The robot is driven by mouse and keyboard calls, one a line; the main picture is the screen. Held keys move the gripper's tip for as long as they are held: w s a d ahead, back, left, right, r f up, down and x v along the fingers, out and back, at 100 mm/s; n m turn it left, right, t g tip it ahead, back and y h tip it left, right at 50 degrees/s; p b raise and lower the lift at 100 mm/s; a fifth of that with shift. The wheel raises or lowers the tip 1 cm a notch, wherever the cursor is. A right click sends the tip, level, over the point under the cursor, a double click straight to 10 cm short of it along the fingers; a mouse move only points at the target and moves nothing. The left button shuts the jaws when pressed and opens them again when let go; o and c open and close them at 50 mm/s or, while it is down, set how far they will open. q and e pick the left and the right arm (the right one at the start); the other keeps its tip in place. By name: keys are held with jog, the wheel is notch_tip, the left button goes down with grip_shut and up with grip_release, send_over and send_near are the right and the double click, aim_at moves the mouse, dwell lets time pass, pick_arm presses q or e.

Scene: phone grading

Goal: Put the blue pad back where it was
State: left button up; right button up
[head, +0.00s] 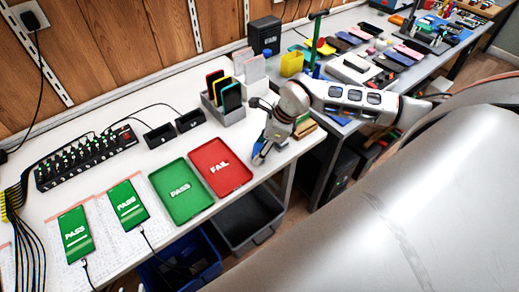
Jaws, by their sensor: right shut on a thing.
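My right gripper (261,154) reaches in from the right and points down over the white bench, just right of the red FAIL tray (243,183). It is shut on a small blue thing (262,149), which looks like the blue pad. The fingers hide most of it, and I cannot tell whether it touches the bench.
The green PASS tray (163,207) lies left of the red one. A grey rack (233,118) with phones stands behind the gripper. A tan block (305,130) sits to its right. Two phones reading PASS lie at left, and bins stand below the bench edge.

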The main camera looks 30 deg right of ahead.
jog(key=shift+f, duration=0.2)
jog(key=o, duration=1.1)
jog(key=shift+f, duration=0.1)
jog(key=shift+c, duration=0.2)
jog(key=v, duration=1.2)
jog(key=shift+b, duration=0.35)
jog(key=shift+a, duration=0.1)
